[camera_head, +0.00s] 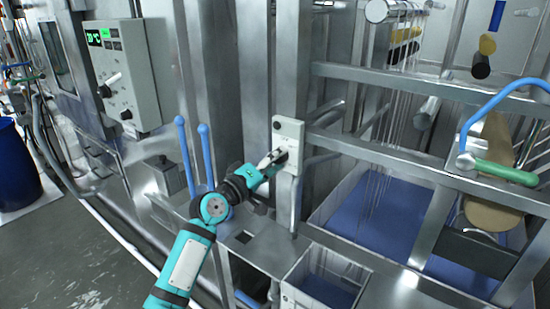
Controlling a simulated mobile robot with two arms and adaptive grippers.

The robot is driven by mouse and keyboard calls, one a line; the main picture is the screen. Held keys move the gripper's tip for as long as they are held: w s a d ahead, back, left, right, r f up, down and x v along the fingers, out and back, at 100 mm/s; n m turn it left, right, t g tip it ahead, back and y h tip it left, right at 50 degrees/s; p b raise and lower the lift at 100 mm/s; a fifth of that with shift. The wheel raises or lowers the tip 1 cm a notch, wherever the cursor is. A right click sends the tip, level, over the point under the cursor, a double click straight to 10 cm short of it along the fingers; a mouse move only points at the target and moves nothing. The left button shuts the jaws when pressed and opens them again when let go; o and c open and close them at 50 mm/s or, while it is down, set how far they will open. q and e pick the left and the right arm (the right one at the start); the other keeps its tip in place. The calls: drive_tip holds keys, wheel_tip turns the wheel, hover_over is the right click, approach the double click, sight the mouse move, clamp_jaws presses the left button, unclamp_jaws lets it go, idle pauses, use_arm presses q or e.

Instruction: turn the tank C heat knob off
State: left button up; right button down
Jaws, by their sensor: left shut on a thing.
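My left gripper (271,160) reaches in from the lower left to a small pale control plate (289,128) on a steel post. Its fingers are shut on a small knob on the front of that plate, and they mostly hide it. No label saying tank C is readable, and the knob's setting cannot be made out. A larger grey control box (137,65) stands at the upper left, with a lit green display and knobs on its front. My right gripper is not in view.
Two blue upright handles (185,155) stand just left of my left gripper. Steel rails (400,163) cross the right side. A white bin (327,277) stands below, and a blue drum (17,165) is at the far left.

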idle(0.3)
use_arm(q)
drive_tip(key=o, duration=1.2)
drive_tip(key=shift+c, duration=0.2)
drive_tip(key=v, duration=1.2)
drive_tip(key=shift+f, duration=0.1)
